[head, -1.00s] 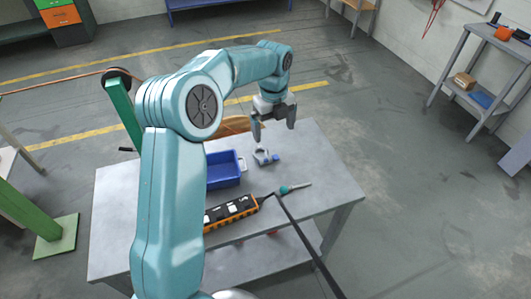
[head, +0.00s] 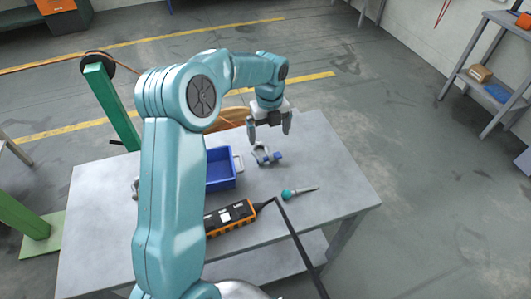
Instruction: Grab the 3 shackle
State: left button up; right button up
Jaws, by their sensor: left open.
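A grey metal shackle with a blue pin (head: 265,156) lies on the grey table (head: 330,180), right of the blue bin. My left gripper (head: 269,137) is open and empty, pointing down above and just behind the shackle, apart from it as far as I can see. Another grey piece, perhaps part of a shackle, (head: 135,187) shows at the left edge of my arm, mostly hidden by it. My right gripper is not in view.
A blue bin (head: 222,167) stands left of the shackle, partly behind my arm. An orange and black device (head: 230,217) with a black rod and a teal-handled tool (head: 298,192) lie in front. A wooden reel (head: 236,116) stands behind.

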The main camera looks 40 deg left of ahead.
aim_at(268, 152)
pick_arm(q)
notch_tip(268, 152, down, 4)
jog(key=shift+d, duration=0.15)
jog(key=f, duration=0.1)
jog(key=f+p, duration=0.1)
jog(key=f, duration=0.1)
jog(key=a+f, duration=0.1)
jog(key=f, duration=0.1)
jog(key=shift+f+p, duration=0.2)
jog(key=shift+p, duration=0.2)
jog(key=shift+d, duration=0.1)
jog(key=c, duration=1.3)
jog(key=shift+o, duration=0.2)
jog(key=shift+r, duration=0.15)
